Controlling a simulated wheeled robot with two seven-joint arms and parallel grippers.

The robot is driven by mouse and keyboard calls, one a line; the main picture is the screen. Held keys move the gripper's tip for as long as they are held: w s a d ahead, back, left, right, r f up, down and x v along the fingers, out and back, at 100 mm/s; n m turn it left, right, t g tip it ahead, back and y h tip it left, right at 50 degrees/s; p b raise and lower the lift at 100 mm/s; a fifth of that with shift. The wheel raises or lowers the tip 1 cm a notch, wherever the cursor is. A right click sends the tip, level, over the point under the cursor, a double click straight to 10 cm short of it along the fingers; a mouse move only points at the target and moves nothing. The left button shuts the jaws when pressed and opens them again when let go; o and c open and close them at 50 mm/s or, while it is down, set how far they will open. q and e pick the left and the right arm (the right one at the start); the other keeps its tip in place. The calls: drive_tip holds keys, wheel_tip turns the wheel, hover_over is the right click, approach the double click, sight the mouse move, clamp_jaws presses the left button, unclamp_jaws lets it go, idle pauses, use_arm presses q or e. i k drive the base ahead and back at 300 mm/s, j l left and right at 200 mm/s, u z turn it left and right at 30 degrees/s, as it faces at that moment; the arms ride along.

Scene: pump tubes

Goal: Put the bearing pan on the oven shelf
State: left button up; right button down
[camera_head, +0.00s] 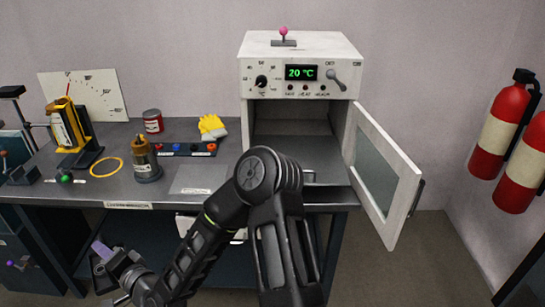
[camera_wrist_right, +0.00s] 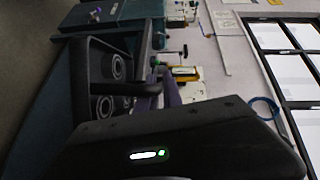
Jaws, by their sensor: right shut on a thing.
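The oven (camera_head: 300,50) is a white box on the right end of the bench, reading 20 °C. Its door (camera_head: 385,175) stands open to the right. The oven shelf (camera_head: 295,150) inside is a bare grey surface, its front partly hidden by my arm. My right gripper (camera_head: 103,252) is low at the lower left, in front of the bench. In the right wrist view its purple fingers (camera_wrist_right: 170,90) are shut on the handle of the black bearing pan (camera_wrist_right: 88,45). Grey bearing rings (camera_wrist_right: 116,66) lie in the pan. My left gripper is not in view.
Fire extinguishers (camera_head: 500,125) hang at the right. Floor right of the bench is clear.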

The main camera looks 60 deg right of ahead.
sight(304, 156)
drive_tip(key=z, duration=2)
